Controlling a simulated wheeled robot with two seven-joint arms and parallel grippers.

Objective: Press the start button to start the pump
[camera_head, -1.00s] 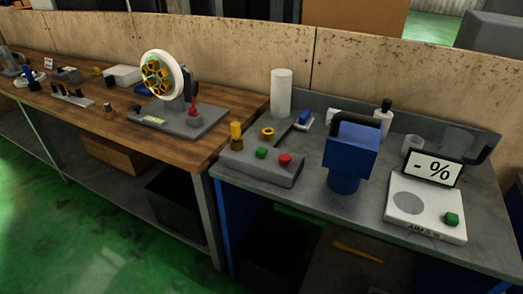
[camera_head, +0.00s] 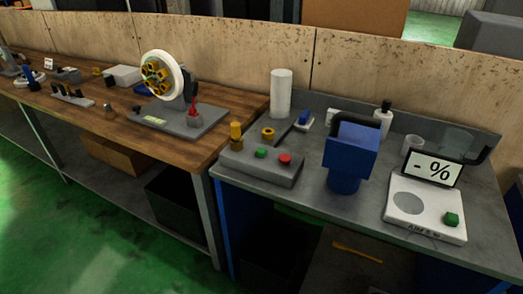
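A grey control box (camera_head: 258,171) stands at the front left of the grey bench. On its top are a green button (camera_head: 261,152), a red button (camera_head: 285,159) and a yellow knob-like post (camera_head: 236,135). A blue machine with a black handle (camera_head: 350,152) stands to the right of the box. I cannot tell which unit is the pump. Another green button (camera_head: 452,219) sits on a white device (camera_head: 425,213) at the right, below a display reading "- %". Neither of my grippers is in view.
A white cylinder (camera_head: 281,93) and a white bottle (camera_head: 384,118) stand at the back of the grey bench. A wooden bench (camera_head: 120,125) to the left bears a white wheel with yellow parts (camera_head: 162,74). Green floor is free in front.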

